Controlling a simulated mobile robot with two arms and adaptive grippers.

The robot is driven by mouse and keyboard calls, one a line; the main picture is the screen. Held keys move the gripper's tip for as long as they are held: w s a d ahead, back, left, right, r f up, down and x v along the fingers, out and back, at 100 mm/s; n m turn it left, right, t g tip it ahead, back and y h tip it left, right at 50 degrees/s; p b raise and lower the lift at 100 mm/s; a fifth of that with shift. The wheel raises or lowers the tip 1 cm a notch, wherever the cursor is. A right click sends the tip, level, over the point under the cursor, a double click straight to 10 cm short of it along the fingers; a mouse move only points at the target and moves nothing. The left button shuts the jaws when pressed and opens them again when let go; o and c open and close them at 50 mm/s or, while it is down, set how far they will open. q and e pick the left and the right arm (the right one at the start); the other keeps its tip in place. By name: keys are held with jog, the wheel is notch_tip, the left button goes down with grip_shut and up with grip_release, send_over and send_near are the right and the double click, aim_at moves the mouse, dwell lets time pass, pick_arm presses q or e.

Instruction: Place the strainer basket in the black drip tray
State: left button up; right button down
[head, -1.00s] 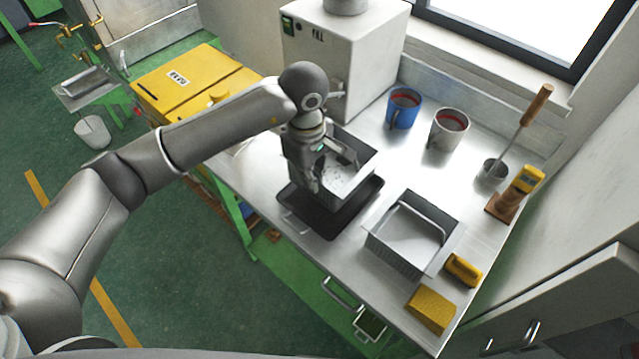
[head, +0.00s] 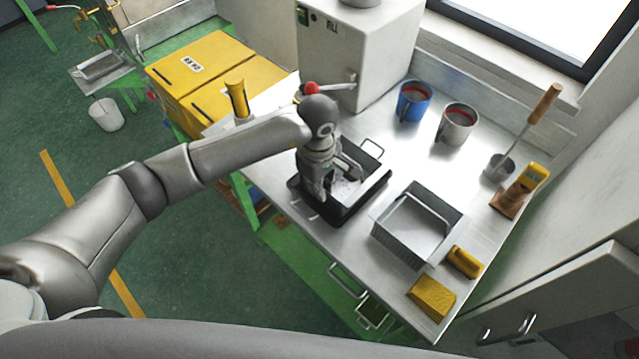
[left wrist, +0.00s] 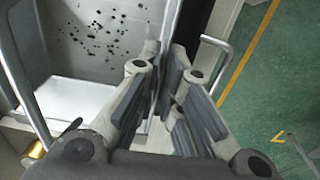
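The strainer basket (head: 347,190) is a grey box with a dark-speckled, perforated inside. In the head view it sits low within the rim of the black drip tray (head: 376,186); my arm hides part of it, and I cannot tell whether it rests on the tray floor. My left gripper (head: 322,192) is at the basket's left side. In the left wrist view the fingers (left wrist: 168,85) are close together astride the wall of the basket (left wrist: 100,30) and look shut on it. My right gripper is in neither view.
A second grey box with a wire handle (head: 376,228) stands right of the tray. A yellow block (head: 431,297), a yellow-handled tool (head: 465,262), a blue mug (head: 413,101) and a grey mug (head: 457,124) stand around. The white machine (head: 375,50) is behind. Bare steel lies between tray and mugs.

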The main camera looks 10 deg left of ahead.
pick_arm(q)
jog(key=shift+o, duration=1.4)
jog(key=shift+r, duration=0.1)
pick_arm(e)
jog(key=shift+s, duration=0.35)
